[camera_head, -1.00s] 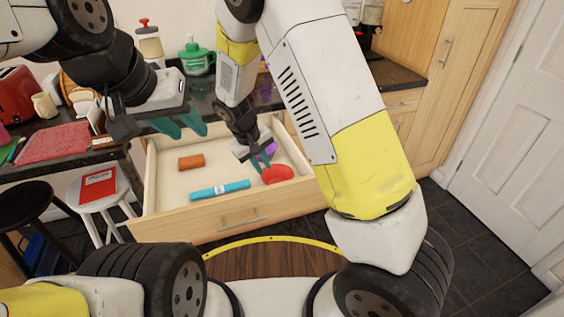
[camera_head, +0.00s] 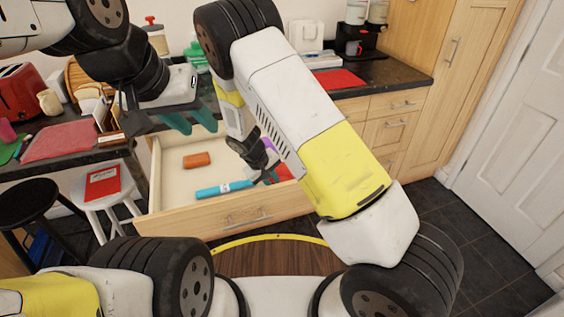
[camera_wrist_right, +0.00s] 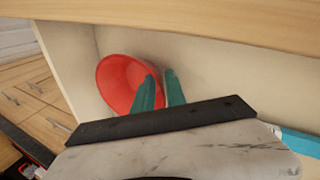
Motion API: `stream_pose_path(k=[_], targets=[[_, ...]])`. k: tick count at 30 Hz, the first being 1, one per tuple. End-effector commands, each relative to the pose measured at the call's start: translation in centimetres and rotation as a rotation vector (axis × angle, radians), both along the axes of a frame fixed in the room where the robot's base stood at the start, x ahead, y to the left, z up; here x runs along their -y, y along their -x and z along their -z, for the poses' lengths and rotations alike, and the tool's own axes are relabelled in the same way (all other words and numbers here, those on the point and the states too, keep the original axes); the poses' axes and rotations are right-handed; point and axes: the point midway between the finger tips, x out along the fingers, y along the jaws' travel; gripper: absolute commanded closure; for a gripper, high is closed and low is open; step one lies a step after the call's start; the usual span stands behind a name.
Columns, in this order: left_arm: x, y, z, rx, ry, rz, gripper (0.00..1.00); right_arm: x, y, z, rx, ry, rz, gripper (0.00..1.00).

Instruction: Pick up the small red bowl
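The small red bowl (camera_wrist_right: 118,80) sits in the open drawer, at its right end; in the head view (camera_head: 284,173) my right arm and gripper partly cover it. My right gripper (camera_wrist_right: 160,76) is at the bowl's rim, fingers a little apart. In the right wrist view one finger overlaps the bowl's inside and the other lies just past its edge. I see no clear contact with the wall. My left gripper (camera_head: 200,122) is open and empty, above the drawer's back left part.
The drawer (camera_head: 170,182) also holds an orange block (camera_head: 196,160), a blue cylinder (camera_head: 222,189) and a purple item (camera_head: 266,145). The drawer walls stand close around the bowl. A white stool (camera_head: 103,192) with a red book stands left.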

Motion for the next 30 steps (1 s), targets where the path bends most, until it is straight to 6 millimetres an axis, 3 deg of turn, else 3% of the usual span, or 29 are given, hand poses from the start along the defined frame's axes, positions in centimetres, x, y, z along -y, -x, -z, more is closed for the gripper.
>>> stream_pose_path(k=[4,7,30], targets=[[0.0,0.0,0.0,0.0,0.0,0.0,0.64,0.01,-0.01,-0.03,0.0,0.0,0.001,0.84],[0.0,0.0,0.0,0.0,0.0,0.0,0.64,0.01,0.0,-0.04,0.0,0.0,0.001,1.0],[0.0,0.0,0.0,0.0,0.0,0.0,0.64,0.03,0.06,-0.01,-0.001,0.001,0.002,1.0]])
